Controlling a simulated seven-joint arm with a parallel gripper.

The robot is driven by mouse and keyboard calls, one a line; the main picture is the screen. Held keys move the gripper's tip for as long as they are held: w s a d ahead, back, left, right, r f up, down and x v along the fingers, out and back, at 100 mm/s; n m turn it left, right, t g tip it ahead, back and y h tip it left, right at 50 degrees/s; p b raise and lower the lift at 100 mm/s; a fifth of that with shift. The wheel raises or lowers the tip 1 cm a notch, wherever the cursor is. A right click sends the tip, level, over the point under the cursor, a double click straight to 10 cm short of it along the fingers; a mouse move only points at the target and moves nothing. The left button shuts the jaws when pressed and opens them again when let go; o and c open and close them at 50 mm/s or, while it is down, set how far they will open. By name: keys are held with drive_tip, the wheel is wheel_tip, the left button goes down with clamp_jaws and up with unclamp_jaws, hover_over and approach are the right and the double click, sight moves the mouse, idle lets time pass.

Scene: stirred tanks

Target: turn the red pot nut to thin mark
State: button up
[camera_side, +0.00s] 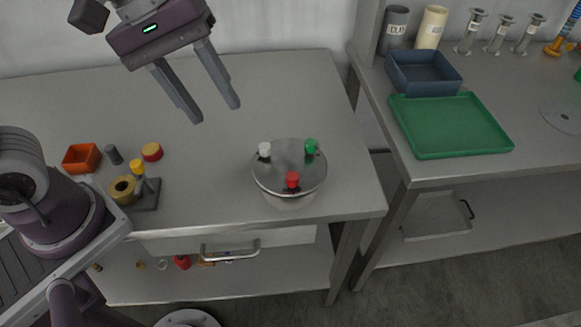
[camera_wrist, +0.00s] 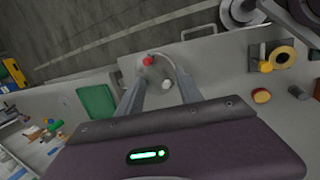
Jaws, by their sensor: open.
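The red pot nut (camera_side: 292,180) sits on the front edge of the lid of a round metal pot (camera_side: 289,165). A white nut (camera_side: 264,149) and a green nut (camera_side: 311,146) stand on the same lid, at back left and back right. A dark patch shows by the red nut's base; the thin mark is too small to make out. My gripper (camera_side: 216,114) is open and empty, high above the table and up-left of the pot. In the wrist view the red nut (camera_wrist: 148,61) and the white nut (camera_wrist: 166,84) show between the fingers (camera_wrist: 160,77); I cannot make out the green nut there.
An orange box (camera_side: 82,158), a yellow-topped red cap (camera_side: 152,152) and a grey stand with a yellow roll (camera_side: 122,189) lie on the left of the table. A green tray (camera_side: 450,126) and a blue bin (camera_side: 424,73) stand on the right bench. The table behind the pot is clear.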

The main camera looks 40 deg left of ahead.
sight(292, 175)
drive_tip(key=w+d+f+n, duration=0.2)
drive_tip(key=f+n, duration=0.1)
drive_tip(key=f, duration=0.2)
drive_tip(key=w+d+f+n+g, duration=0.1)
drive_tip(key=w+d+f+n, duration=0.1)
drive_tip(key=f, duration=0.3)
drive_tip(key=w+d+f+n+g, duration=0.1)
drive_tip(key=w+d+f+n, duration=0.2)
drive_tip(key=f, duration=0.3)
drive_tip(key=shift+w+d+n+h, duration=0.2)
drive_tip(key=shift+d+n+h, duration=0.15)
drive_tip(key=shift+d, duration=0.3)
clamp_jaws()
